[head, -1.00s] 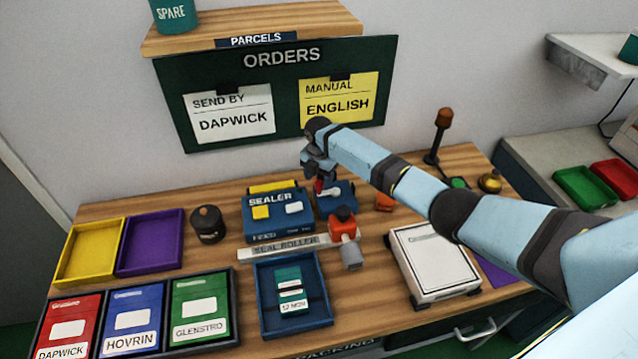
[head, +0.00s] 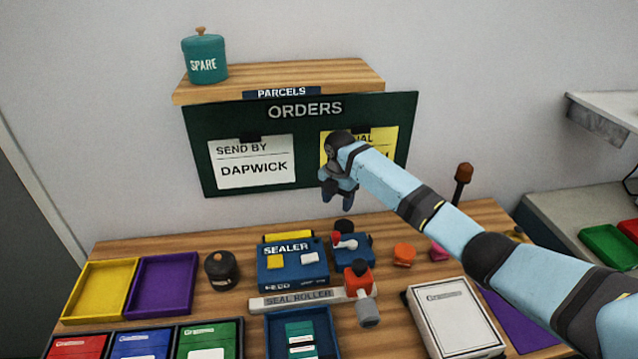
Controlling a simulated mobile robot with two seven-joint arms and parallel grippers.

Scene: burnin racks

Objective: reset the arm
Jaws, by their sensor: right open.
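My right arm comes in from the right, and its gripper (head: 338,190) hangs in front of the orders board (head: 305,108), above the back of the wooden bench (head: 130,248). The gripper is open, with nothing seen in it, and it is clear of the blue sealer (head: 292,270) below. The arm partly covers the yellow order sheet (head: 330,145). My left gripper is out of view.
Yellow (head: 98,290) and purple (head: 163,284) trays stand left. A white box (head: 455,320) lies under the arm. A teal SPARE canister (head: 204,60) stands on the shelf (head: 345,76).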

